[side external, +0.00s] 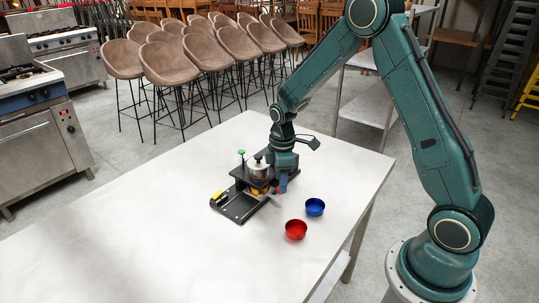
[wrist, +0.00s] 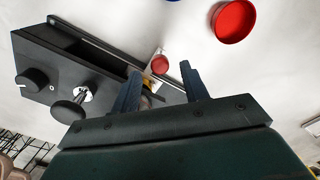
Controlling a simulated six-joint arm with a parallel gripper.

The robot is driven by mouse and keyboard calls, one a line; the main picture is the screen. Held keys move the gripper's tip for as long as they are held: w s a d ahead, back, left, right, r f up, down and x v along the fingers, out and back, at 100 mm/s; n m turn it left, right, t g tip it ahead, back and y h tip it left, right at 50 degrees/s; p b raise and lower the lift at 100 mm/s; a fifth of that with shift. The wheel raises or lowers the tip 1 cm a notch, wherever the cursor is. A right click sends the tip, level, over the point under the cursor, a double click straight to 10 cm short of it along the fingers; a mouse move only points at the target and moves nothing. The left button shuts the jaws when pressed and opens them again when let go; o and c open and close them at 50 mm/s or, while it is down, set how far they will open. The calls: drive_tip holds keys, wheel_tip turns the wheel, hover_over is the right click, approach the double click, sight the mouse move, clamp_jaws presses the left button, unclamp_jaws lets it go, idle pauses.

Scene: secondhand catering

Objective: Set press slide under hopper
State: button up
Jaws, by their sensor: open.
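The black press (side external: 240,204) stands on the white table, with a round metal hopper (side external: 259,172) on its raised deck and a green-topped post beside it. A yellow piece shows low under the deck, and another yellow part lies at the press's left end. My gripper (side external: 282,186) is low at the right side of the press, pointing down. In the wrist view my gripper (wrist: 160,69) is open, and a red knob (wrist: 160,64) on a thin rod shows between the fingertips; I cannot tell whether they touch it. The slide is mostly hidden by the deck and fingers.
A red bowl (side external: 296,230) and a blue bowl (side external: 315,207) stand on the table (side external: 130,240) to the right of the press. The table's left and front areas are clear. Stools (side external: 170,60) and ovens stand on the floor beyond.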

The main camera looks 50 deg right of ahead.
wheel_tip(320, 180, up, 12)
drive_tip(key=shift+f, duration=0.25)
idle(0.5)
drive_tip(key=s+a+r+m+t, duration=0.3)
drive_tip(key=s+a+r+m, duration=0.15)
drive_tip(key=s+r, duration=0.6)
drive_tip(key=s+a+r+m+t, duration=0.1)
drive_tip(key=s+m, duration=0.1)
drive_tip(key=s, duration=0.4)
drive_tip(key=s+a+r+m+t, duration=0.1)
drive_tip(key=s+a+m, duration=0.1)
drive_tip(key=s, duration=0.5)
drive_tip(key=shift+s+a+t, duration=0.25)
drive_tip(key=shift+t, duration=0.05)
drive_tip(key=shift+m, duration=0.25)
idle(0.6)
